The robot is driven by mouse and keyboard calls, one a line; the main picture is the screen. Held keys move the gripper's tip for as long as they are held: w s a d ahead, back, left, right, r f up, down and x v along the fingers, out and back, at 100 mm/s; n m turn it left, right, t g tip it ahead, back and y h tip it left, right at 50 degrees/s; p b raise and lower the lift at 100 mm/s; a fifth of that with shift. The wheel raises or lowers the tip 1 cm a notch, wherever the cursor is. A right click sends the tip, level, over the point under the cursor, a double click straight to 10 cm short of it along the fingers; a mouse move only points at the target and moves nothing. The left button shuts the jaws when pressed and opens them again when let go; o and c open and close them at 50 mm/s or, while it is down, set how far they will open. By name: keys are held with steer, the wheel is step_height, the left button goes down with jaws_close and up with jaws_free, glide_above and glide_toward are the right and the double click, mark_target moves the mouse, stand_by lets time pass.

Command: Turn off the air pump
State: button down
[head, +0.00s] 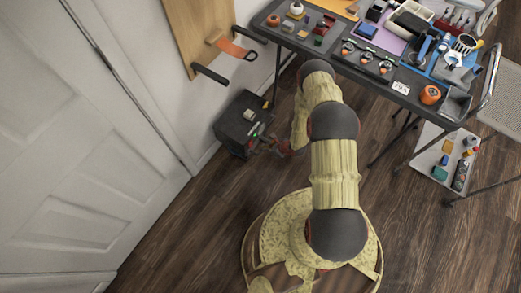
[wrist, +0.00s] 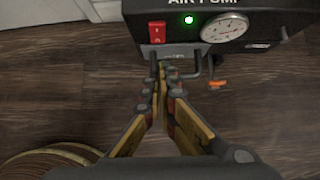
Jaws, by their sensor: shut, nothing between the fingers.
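The air pump (wrist: 262,20) is a dark box labelled AIR PUMP, across the top of the wrist view. Its front has a red rocker switch (wrist: 157,32), a lit green lamp (wrist: 189,20) and a round white gauge (wrist: 224,28). In the head view the pump (head: 236,122) stands on the floor by the wall. My gripper (wrist: 164,68) is shut and empty, with its fingertips just below the red switch in the picture. I cannot tell if they touch the pump. The gripper also shows in the head view (head: 272,146), small, beside the pump's front.
A workbench (head: 352,66) crowded with tools and parts stands above and right of the pump, with thin legs. An orange-tipped fitting (wrist: 217,84) sticks out below the gauge. A white door (head: 80,150) is at left. Wooden floor (head: 190,235) is clear in front.

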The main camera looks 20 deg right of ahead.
steer(key=p+v, duration=0.1)
steer(key=v, duration=0.5)
steer(key=shift+s+r+p, duration=0.2)
steer(key=shift+r+p, duration=0.05)
steer(key=shift+p, duration=0.15)
steer(key=s+f+t+p, duration=0.1)
steer(key=f+y, duration=0.1)
steer(key=s+d+f+t+y+p, duration=0.1)
steer(key=f, duration=0.1)
steer(key=shift+s+t+p, duration=0.3)
steer(key=shift+s+p, duration=0.05)
steer(key=shift+s, duration=0.05)
